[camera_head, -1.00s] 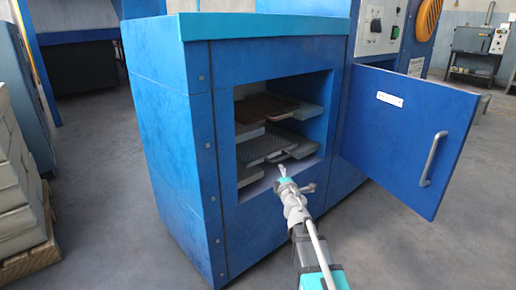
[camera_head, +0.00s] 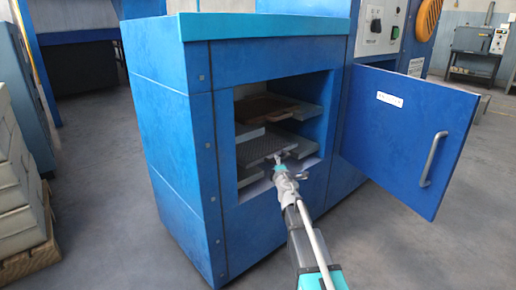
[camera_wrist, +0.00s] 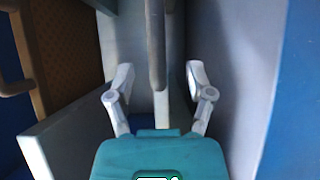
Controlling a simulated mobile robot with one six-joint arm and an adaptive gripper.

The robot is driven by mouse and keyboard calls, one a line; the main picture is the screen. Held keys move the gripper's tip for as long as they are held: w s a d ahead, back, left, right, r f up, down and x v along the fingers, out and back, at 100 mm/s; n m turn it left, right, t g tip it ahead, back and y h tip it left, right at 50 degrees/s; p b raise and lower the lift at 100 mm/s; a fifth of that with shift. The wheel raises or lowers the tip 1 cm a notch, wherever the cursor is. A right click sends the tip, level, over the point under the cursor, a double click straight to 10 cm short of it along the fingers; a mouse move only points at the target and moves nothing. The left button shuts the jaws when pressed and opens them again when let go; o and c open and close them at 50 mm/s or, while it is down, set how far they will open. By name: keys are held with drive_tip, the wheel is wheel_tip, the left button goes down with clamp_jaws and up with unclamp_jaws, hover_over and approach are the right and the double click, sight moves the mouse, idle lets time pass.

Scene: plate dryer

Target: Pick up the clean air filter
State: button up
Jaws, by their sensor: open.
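A grey, clean-looking air filter (camera_head: 258,149) lies flat on the lower rack inside the open dryer, its front handle toward the opening. In the wrist view its handle (camera_wrist: 155,32) runs as a bar between my fingers. My gripper (camera_head: 280,160) is at the opening, at the filter's front edge; in the wrist view its two fingers (camera_wrist: 159,72) are apart, one on each side of the handle. I cannot tell whether either finger touches it. A brown filter (camera_head: 264,107) lies on the upper rack; it also shows in the wrist view (camera_wrist: 62,50).
Stacked pale boxes (camera_head: 18,180) stand on a pallet at the far left. The floor between is free.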

sight(261, 149)
drive_tip(key=shift+w, duration=0.1)
drive_tip(key=shift+w+a+r, duration=0.1)
drive_tip(key=shift+w+a, duration=0.05)
drive_tip(key=shift+w, duration=1.15)
drive_tip(key=shift+w+a, duration=0.15)
drive_tip(key=shift+w, duration=1.1)
drive_tip(key=shift+c, duration=0.2)
clamp_jaws()
